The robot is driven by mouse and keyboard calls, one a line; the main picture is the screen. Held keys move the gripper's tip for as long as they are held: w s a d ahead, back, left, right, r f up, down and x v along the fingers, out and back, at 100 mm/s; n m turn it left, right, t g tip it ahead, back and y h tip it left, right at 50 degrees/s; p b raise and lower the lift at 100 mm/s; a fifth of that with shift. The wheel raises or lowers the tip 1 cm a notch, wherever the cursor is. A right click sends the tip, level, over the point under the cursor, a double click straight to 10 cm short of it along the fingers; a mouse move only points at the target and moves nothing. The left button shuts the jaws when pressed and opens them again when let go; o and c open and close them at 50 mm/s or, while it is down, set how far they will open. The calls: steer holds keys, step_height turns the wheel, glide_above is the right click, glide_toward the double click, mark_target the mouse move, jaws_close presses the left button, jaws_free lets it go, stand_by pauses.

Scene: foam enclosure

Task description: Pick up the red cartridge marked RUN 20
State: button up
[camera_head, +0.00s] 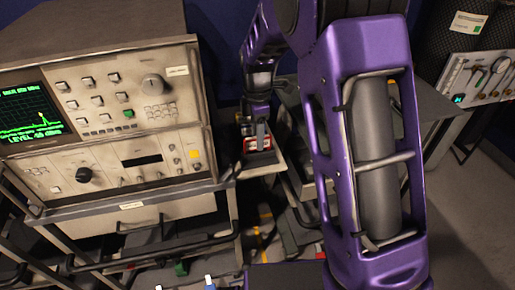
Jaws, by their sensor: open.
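A small red item with a pale label (252,146), which looks like the red cartridge, sits on a small light tray (268,164) in the middle of the head view. Its marking is too small to read. My gripper (257,136) points down directly over it, at the end of my purple arm. The jaws are open. The fingers cover part of the red item, and I cannot tell whether they touch it or stand around it.
A beige instrument (110,120) with a green screen stands on a metal cart (90,210) left of the tray. A grey table (425,115) and another control panel (475,80) are at the right. My arm hides much of the centre right. Cables and clutter lie on the floor below.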

steer(key=shift+f, duration=0.65)
jaws_close()
steer(key=shift+r, duration=0.1)
